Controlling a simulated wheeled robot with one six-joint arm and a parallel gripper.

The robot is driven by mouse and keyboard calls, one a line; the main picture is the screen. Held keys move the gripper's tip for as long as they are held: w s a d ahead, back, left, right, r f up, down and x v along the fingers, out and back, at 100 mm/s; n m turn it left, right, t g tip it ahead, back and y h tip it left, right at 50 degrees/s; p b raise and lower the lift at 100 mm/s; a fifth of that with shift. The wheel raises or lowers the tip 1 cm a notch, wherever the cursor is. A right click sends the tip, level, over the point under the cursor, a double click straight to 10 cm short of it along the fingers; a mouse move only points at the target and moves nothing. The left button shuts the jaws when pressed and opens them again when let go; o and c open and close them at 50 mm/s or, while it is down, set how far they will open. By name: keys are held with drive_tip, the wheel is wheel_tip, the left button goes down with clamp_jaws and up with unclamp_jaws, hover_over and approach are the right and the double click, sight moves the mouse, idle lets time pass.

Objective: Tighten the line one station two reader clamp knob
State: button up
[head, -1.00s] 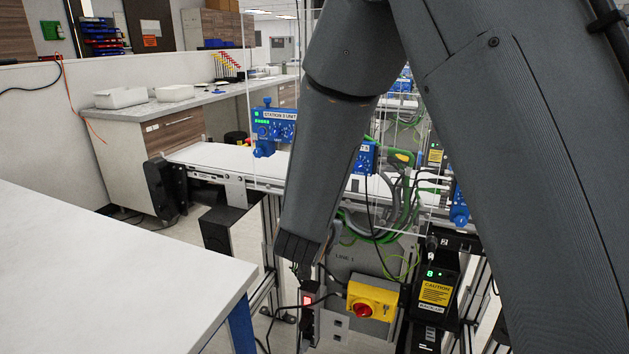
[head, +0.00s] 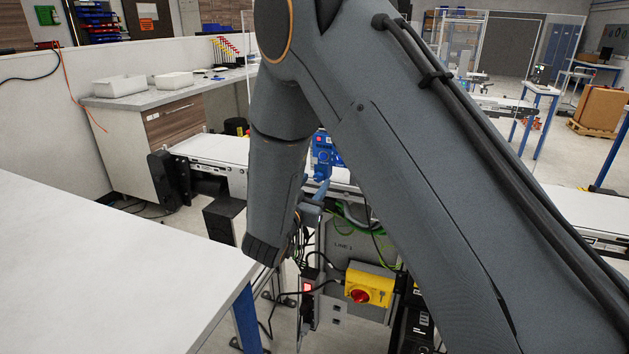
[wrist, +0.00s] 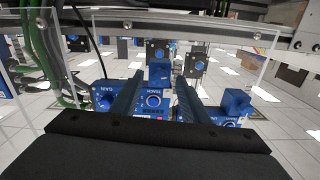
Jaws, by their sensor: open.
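In the wrist view my gripper (wrist: 159,80) is open, its two dark fingers apart. Between and beyond them is a blue unit with a round knob marked TEACH (wrist: 153,101). A blue knob marked GAIN (wrist: 106,99) is left of the left finger. Another blue block with a knob (wrist: 231,121) is right of the right finger. I cannot tell which of these knobs is the reader clamp knob, or whether the fingers touch anything. In the head view a blue station unit (head: 322,150) shows beside my arm, which hides much of the line.
A yellow box with a red rotary switch (head: 368,287) is low on the line frame. A white table (head: 110,270) fills the left front. Green and grey cables (wrist: 45,55) hang at the left in the wrist view. A clear panel (wrist: 240,70) borders the station.

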drive_tip(key=shift+w+d, duration=0.15)
drive_tip(key=shift+w, duration=0.25)
clamp_jaws()
